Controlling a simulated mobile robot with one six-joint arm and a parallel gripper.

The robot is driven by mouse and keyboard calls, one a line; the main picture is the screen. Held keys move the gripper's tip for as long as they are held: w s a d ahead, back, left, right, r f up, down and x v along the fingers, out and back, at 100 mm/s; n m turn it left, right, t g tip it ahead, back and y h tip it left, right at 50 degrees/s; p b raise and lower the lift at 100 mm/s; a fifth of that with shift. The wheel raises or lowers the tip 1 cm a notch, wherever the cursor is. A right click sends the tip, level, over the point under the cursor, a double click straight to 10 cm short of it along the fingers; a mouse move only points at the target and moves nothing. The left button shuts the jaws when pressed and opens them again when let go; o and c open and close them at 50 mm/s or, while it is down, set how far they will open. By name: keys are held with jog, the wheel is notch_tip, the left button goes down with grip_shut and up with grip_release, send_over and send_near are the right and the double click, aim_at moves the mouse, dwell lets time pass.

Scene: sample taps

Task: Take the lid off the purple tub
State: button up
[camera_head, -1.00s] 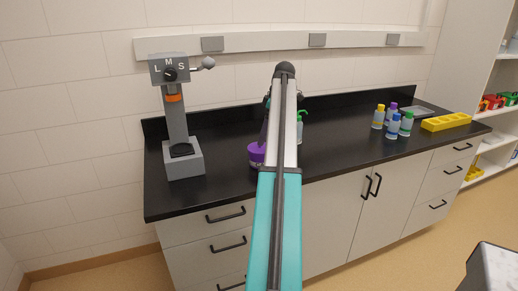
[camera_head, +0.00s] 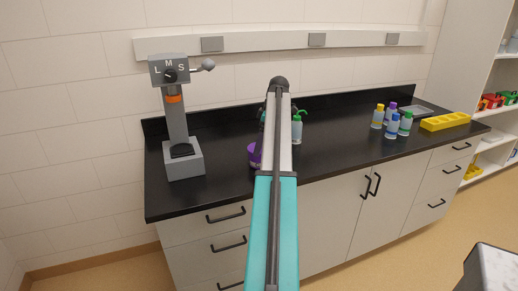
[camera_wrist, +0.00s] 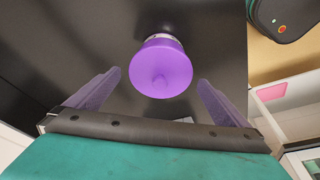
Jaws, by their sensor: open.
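The purple tub (camera_head: 253,155) stands on the black counter, partly hidden behind my arm in the head view. A narrow pale band shows at the far edge of the purple shape. My gripper (camera_wrist: 159,79) is open, its two purple fingers apart on the left and right of the lid. Clear gaps show between the lid and both fingers, and nothing is held.
A grey stand marked L M S (camera_head: 184,157) is left of the tub. A green-topped bottle (camera_head: 297,130) is close on its right. Several capped bottles (camera_head: 392,126) and a yellow rack (camera_head: 445,122) stand farther right. The counter between is clear.

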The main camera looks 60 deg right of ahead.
dwell(0.4)
jog(key=c, duration=1)
jog(key=shift+r, duration=0.2)
jog(key=shift+r+b, duration=0.3)
jog(key=shift+r, duration=1.35)
jog(key=s+b, duration=0.1)
jog(key=s, duration=0.4)
jog(key=s+r, duration=0.1)
jog(key=s, duration=0.4)
jog(key=s+b, duration=0.1)
jog(key=s, duration=0.5)
jog(key=shift+r+b, duration=0.2)
jog(key=shift+b, duration=0.15)
